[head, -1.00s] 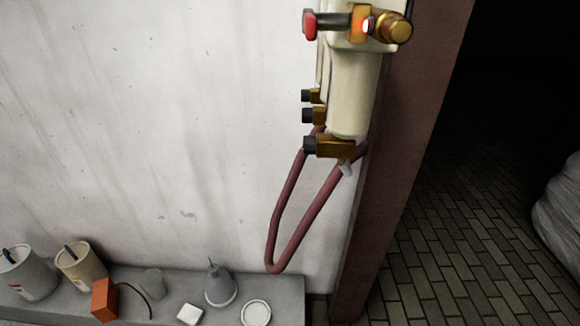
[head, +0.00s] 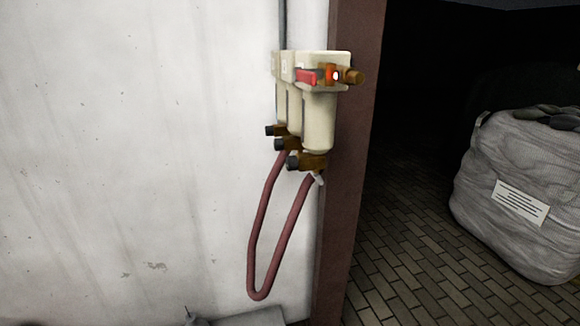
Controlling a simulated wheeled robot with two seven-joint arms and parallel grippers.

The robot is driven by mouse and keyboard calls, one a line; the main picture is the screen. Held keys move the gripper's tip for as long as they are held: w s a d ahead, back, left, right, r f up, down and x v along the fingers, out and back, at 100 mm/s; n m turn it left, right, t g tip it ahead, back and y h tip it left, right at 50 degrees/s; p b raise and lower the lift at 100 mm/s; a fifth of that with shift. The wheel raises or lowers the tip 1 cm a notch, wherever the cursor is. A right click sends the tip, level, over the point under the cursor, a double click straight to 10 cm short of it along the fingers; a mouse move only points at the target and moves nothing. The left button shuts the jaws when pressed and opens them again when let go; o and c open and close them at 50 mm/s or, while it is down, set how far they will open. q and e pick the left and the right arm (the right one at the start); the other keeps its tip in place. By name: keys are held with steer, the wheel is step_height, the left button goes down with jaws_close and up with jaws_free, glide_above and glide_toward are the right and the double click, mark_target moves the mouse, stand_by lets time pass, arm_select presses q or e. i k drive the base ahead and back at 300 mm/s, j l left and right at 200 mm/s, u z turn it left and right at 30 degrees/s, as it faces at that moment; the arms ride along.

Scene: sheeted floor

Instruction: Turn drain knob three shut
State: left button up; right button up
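A row of cream filter housings (head: 319,120) hangs on the white wall, right of the picture's middle, beside a dark red post. Under the housings are three brass drain valves with black knobs. The nearest knob (head: 293,162) is lowest and largest, the middle knob (head: 280,144) is behind it, and the farthest knob (head: 270,131) is smallest. No numbers can be read, and I cannot tell which knobs are open or shut. A red handle (head: 306,76) and brass fitting (head: 353,77) sit at the top of the nearest housing. Neither gripper is in view.
A dark red hose (head: 257,240) loops down below the valves. The dark red post (head: 345,200) stands close on their right. A grey wrapped sack (head: 520,190) with a white label stands on the brick-patterned floor (head: 400,270). The wall at left is clear.

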mark_target(291, 162)
steer(key=l+u, duration=0.15)
steer(key=u, duration=0.15)
steer(key=i+l+u, duration=0.15)
steer(key=u, duration=0.25)
steer(key=l+u, duration=0.4)
steer(key=i+l+u, duration=0.1)
steer(key=l+u, duration=0.55)
steer(key=u, duration=0.2)
